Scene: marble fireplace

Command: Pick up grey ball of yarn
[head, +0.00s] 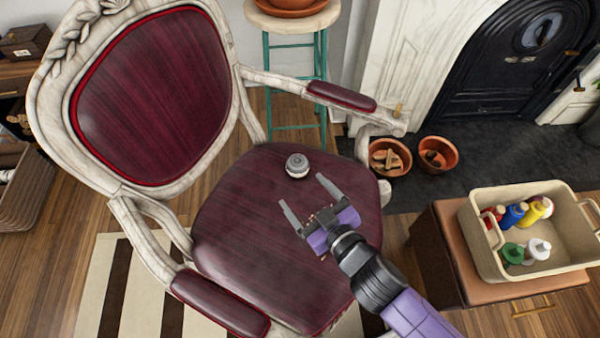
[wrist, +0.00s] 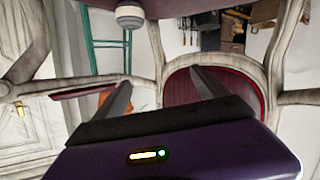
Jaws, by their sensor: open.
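The grey ball of yarn (head: 297,165) looks like a small round grey-and-white object. It rests on the dark red seat (head: 250,225) of the armchair, towards the back right of the seat. In the wrist view it shows at the top edge (wrist: 130,14), partly cut off. My gripper (head: 302,190) is open and empty over the seat. Its fingers point towards the ball, which lies just beyond the fingertips, apart from them. In the wrist view both fingers (wrist: 162,78) are spread wide with nothing between them.
The chair's carved backrest (head: 155,95) and armrests (head: 340,96) surround the seat. A beige basket (head: 480,240) of coloured bottles stands on a small cabinet at right. Terracotta pots (head: 438,155) stand by the fireplace. A teal-legged stool (head: 267,75) stands behind.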

